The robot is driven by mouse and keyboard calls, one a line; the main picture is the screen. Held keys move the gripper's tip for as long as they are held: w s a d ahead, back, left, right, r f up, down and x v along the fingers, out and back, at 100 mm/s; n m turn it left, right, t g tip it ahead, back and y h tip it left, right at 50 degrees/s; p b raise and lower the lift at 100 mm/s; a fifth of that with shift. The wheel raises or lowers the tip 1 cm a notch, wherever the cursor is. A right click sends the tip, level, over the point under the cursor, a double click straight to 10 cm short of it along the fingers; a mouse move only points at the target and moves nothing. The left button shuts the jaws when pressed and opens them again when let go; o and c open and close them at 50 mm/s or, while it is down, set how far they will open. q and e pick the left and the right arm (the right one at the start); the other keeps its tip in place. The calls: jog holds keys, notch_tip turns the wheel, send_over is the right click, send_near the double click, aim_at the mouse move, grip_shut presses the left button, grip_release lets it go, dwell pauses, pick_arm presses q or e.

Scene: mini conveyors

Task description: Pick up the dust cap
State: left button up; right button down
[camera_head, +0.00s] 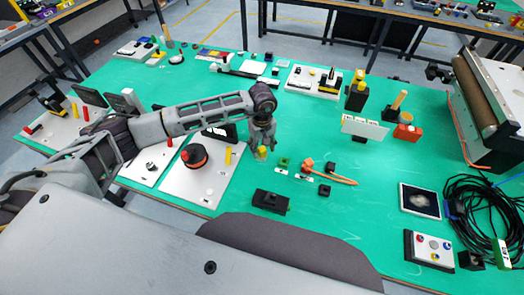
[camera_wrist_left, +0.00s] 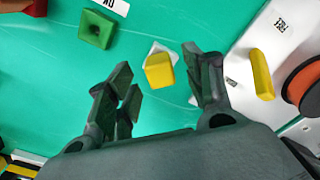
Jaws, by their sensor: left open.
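A small yellow block-like piece (camera_head: 261,153), which may be the dust cap, sits on the green table mat just under my left gripper (camera_head: 262,138). In the left wrist view the yellow piece (camera_wrist_left: 159,71) shows between and beyond the two open fingers of my left gripper (camera_wrist_left: 160,84), with a whitish label or base at its edge. The fingers do not visibly touch it. A small green square piece with a dark centre (camera_head: 284,162) lies to its right; it also shows in the left wrist view (camera_wrist_left: 97,29). My right gripper is not in view.
A white board with a red-black spool (camera_head: 195,156) and a yellow peg (camera_head: 228,156) lies left of the gripper. A black block (camera_head: 271,201) is nearer me. Orange-brown pieces (camera_head: 333,174) lie right.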

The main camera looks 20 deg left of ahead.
pick_arm(q)
jog(key=shift+f, duration=0.85)
jog(key=shift+c, duration=0.9)
jog(key=c, duration=0.9)
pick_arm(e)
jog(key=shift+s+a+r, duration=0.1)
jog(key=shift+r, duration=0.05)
pick_arm(q)
jog(key=shift+r, duration=0.15)
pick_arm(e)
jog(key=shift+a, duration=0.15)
